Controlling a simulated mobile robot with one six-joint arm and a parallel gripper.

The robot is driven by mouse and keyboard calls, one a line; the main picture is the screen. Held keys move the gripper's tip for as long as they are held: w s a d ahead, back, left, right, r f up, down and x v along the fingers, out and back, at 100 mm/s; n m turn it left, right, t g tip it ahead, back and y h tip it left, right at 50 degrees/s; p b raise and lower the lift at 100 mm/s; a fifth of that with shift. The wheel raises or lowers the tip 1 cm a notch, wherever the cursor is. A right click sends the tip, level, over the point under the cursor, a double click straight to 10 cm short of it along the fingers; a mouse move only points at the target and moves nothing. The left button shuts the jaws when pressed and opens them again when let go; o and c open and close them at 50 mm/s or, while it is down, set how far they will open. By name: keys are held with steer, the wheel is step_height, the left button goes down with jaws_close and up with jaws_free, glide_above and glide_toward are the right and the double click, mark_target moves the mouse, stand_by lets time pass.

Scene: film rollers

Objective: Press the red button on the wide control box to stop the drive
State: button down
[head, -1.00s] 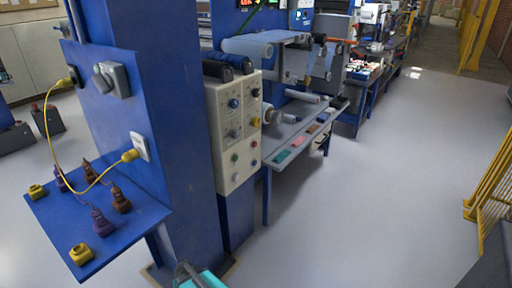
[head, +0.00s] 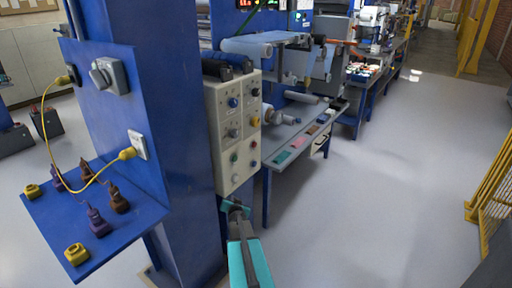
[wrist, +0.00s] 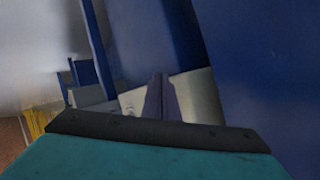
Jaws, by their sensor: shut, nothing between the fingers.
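The beige control box (head: 221,150) is mounted beside the blue column in the head view. It carries several knobs and buttons. A small red button (head: 252,144) is at its right side, a green button (head: 234,157) is lower left of it, and a pale knob (head: 236,179) is below. My gripper (head: 234,204) is just below the box's lower edge in the head view, apart from the red button. In the wrist view my gripper (wrist: 161,78) has its dark fingers together with nothing between them. A pale surface, probably the box, shows behind them; the red button cannot be made out there.
The blue column (head: 178,150) stands left of the box. A blue shelf (head: 145,213) with purple, brown and yellow plugs sticks out at left, with a yellow cable (head: 45,115) above. A grey roller bench (head: 300,140) is at right. The floor right of it is open.

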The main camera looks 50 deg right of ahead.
mark_target(255, 145)
steer(key=s+d+r+m+t+h, duration=0.1)
steer(key=s+d+r, duration=0.2)
steer(key=d+r, duration=0.3)
steer(key=s+d+r+t+h+b, duration=0.1)
steer(key=s+d+r+h, duration=0.1)
steer(key=s+d+r, duration=0.2)
steer(key=s+d+r+m+t+h, duration=0.1)
steer(key=s+d+r, duration=0.3)
steer(key=d+r, duration=0.5)
steer(key=shift+d+m+t+h, duration=0.35)
steer(key=shift+d+t, duration=0.25)
steer(key=shift+d, duration=0.2)
steer(key=shift+b, duration=0.3)
steer(key=w+b, duration=0.4)
steer(key=w, duration=0.4)
steer(key=shift+w, duration=0.35)
steer(key=shift+w, duration=0.2)
stand_by(0.3)
steer(key=shift+w, duration=0.25)
